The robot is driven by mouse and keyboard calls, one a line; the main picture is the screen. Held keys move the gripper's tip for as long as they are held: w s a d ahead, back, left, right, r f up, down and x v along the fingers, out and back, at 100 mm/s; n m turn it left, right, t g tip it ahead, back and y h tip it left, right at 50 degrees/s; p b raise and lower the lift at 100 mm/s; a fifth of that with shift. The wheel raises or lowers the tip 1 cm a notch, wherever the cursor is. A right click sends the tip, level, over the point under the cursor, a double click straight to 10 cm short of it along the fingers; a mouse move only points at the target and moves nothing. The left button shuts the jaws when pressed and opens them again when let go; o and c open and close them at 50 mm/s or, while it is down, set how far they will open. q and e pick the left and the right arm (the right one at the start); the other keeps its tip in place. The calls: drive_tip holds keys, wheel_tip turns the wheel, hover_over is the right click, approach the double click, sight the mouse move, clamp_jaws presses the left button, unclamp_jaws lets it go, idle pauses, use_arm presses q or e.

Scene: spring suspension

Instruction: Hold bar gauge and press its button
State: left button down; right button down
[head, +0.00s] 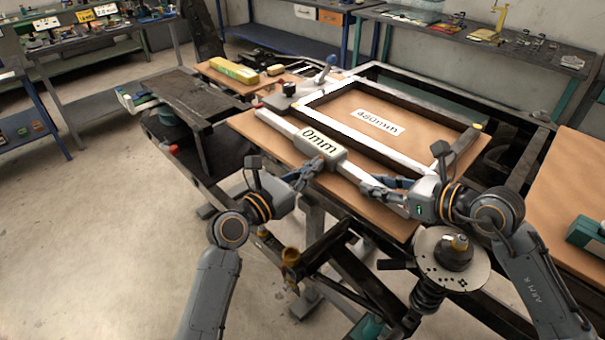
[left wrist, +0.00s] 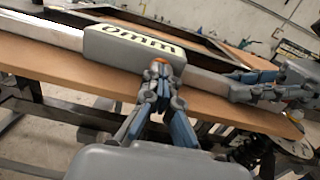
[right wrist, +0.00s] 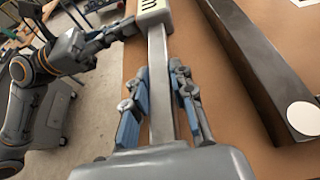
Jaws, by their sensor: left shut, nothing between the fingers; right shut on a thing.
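The bar gauge is a long pale bar with a grey display box (head: 320,145) reading "0mm", lying across the brown board in the head view. My right gripper (head: 388,190) is shut on the bar near its right end; the right wrist view shows the bar (right wrist: 159,95) between its fingers. My left gripper (head: 303,176) is shut and empty at the near side of the display box. In the left wrist view its fingertips (left wrist: 160,72) are at the lower edge of the box (left wrist: 133,45), over an orange button (left wrist: 160,60) that is mostly hidden.
A rectangular frame (head: 340,97) with a "480mm" label (head: 377,122) inside lies behind the gauge on the brown board (head: 265,130). A spring unit with a round plate (head: 440,262) stands at the front right.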

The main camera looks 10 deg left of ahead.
drive_tip(key=shift+s+a, duration=0.1)
drive_tip(key=shift+s, duration=0.05)
use_arm(q)
drive_tip(key=v, duration=1.4)
drive_tip(key=shift+f, duration=0.15)
use_arm(e)
drive_tip(key=c, duration=1.1)
unclamp_jaws()
